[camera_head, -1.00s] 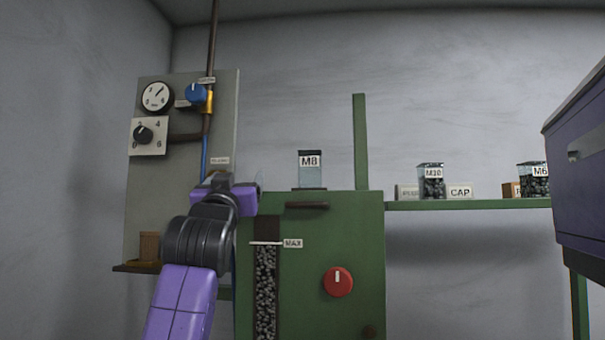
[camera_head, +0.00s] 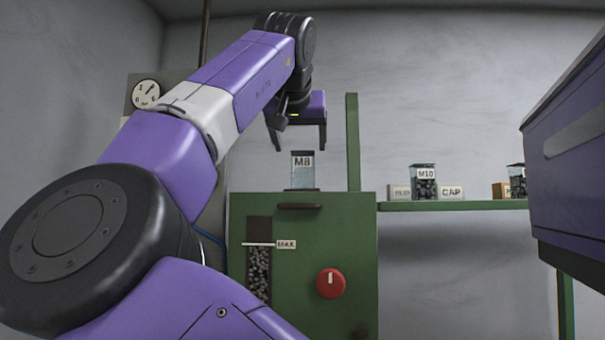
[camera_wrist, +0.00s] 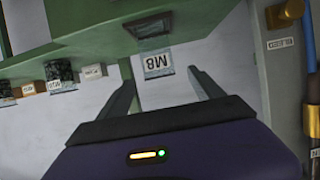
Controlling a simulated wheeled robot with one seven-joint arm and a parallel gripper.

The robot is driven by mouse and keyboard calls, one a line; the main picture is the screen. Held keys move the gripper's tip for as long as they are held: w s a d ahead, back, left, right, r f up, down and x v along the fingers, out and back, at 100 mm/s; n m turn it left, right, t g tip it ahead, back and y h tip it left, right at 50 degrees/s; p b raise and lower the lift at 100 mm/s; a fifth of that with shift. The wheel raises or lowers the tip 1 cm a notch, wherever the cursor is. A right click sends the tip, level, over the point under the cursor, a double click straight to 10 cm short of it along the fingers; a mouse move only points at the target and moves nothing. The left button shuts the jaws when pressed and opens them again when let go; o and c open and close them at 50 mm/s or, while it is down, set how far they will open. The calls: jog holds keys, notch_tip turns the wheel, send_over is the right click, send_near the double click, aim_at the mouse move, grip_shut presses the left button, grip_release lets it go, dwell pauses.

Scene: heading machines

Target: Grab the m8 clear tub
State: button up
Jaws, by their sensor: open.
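The M8 tub (camera_head: 303,179) is a clear, upright box with a white M8 label and a dark base. It stands on top of the green machine (camera_head: 345,245), and no dark parts show in it. In the wrist view it appears upside down (camera_wrist: 157,74), between the ends of my two fingers. My gripper (camera_head: 298,148) is open and empty, with its fingers pointing down just above the tub in the head view, one to each side. The exact gap in depth is hard to tell.
A green post (camera_head: 352,140) rises close to the right of the tub. On the green shelf (camera_head: 450,205) stand a filled M10 tub (camera_head: 424,183) and a CAP box (camera_head: 451,192). A purple cabinet (camera_head: 570,170) is at the right. A gauge panel (camera_head: 145,94) is partly hidden by my arm.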

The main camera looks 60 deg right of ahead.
aim_at(303, 156)
jog(key=x, duration=0.1)
jog(key=p+x, duration=0.1)
jog(key=x, duration=0.1)
jog(key=shift+d+r, duration=0.2)
jog(key=shift+r, duration=0.05)
jog(key=p+x, duration=0.2)
jog(key=x, duration=0.1)
jog(key=shift+d+r, duration=0.15)
jog(key=shift+d, duration=0.2)
jog(key=shift+w+d+f, duration=0.25)
jog(key=shift+d, duration=0.1)
grip_shut()
